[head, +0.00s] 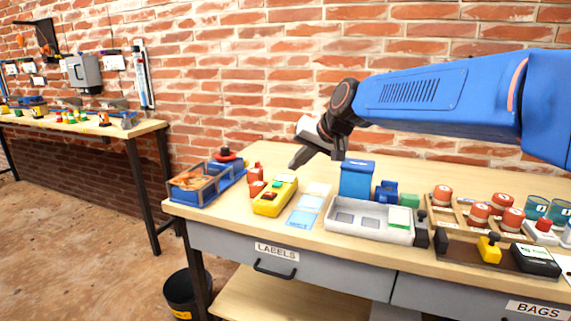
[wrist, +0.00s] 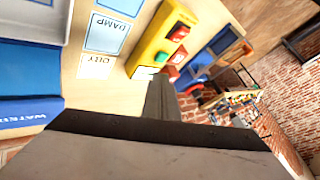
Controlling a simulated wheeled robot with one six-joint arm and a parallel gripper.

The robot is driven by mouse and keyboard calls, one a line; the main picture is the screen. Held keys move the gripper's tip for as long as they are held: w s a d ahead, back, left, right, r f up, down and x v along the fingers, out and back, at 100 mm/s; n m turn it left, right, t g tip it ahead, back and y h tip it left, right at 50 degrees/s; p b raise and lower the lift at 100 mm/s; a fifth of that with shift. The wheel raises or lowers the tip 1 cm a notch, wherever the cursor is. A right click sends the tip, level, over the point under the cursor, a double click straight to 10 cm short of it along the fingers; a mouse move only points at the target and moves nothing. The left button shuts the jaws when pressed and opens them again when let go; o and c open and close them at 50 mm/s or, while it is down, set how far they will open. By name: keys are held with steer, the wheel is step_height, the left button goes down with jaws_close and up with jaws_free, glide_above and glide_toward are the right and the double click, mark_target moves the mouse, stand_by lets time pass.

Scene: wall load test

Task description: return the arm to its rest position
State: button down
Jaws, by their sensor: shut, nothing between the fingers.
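My arm (head: 440,92) is blue and reaches in from the right, above the wooden workbench (head: 262,160). My gripper (head: 298,161) is dark, points down and to the left, and hangs above the bench behind the yellow box. It is shut with nothing in it. In the wrist view the fingers (wrist: 160,98) show as one dark shape. They are apart from the yellow control box (wrist: 165,38), which has red and green buttons. The same yellow box (head: 275,196) stands on the bench in the head view.
A blue box (head: 356,179) stands close to the right of my gripper, behind a grey tray (head: 345,225). A blue bin (head: 190,189) is at the bench's left. Red-capped jars (head: 442,194) stand at the right. A brick wall (head: 250,80) is behind. The space above the bench's left is free.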

steer(key=s+d+f+h, duration=0.1)
steer(key=s+d+f, duration=0.1)
steer(key=s+d, duration=0.3)
steer(key=s+d+f+h, duration=0.1)
steer(key=s+d+f, duration=0.1)
steer(key=s+d, duration=0.3)
steer(key=s+d+f, duration=0.2)
steer(key=s+d, duration=0.4)
steer(key=s, duration=0.1)
steer(key=shift+s+f+h, duration=0.1)
steer(key=shift+f+h, duration=0.3)
steer(key=s+d+f+h, duration=0.1)
steer(key=s+d+f, duration=0.4)
steer(key=s, duration=0.4)
steer(key=s+d+f+g+h, duration=0.1)
steer(key=s+d+f+h, duration=0.1)
steer(key=s+d+f, duration=0.3)
steer(key=s+f, duration=0.2)
steer(key=s, duration=0.2)
steer(key=shift+d, duration=0.4)
steer(key=shift+r, duration=0.1)
